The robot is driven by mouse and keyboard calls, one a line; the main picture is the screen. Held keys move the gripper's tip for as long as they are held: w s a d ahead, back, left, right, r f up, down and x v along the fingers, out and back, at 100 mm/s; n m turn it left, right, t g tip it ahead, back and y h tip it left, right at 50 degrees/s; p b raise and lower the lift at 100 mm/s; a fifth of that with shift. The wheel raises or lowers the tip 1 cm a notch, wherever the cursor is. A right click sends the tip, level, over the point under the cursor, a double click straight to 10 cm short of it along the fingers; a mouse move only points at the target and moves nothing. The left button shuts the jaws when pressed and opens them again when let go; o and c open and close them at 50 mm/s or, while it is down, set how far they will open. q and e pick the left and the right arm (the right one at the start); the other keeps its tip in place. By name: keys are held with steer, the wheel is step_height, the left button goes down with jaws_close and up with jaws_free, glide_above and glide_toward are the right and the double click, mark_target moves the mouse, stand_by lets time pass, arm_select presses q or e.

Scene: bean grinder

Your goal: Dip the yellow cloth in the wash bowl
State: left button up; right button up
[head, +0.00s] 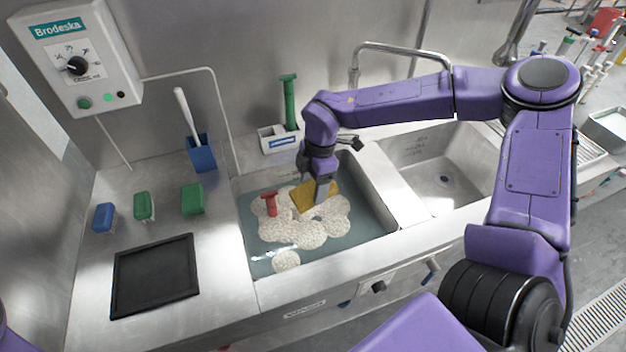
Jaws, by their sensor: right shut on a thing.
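The yellow cloth (309,198) is in the left sink basin, the wash bowl (372,241), which holds bluish water and white foam. My right gripper (322,197) points down into this bowl and is shut on the cloth. The cloth sits at the level of the foam; how much of it is under water I cannot tell. Part of it is hidden behind the gripper. My left gripper is not in view.
An empty basin (447,178) is at right, with a faucet (400,50) behind.

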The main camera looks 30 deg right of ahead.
step_height(320, 180, down, 18)
steer(key=b, duration=1.4)
steer(key=shift+r, duration=0.1)
step_height(320, 180, up, 17)
steer(key=p, duration=1.3)
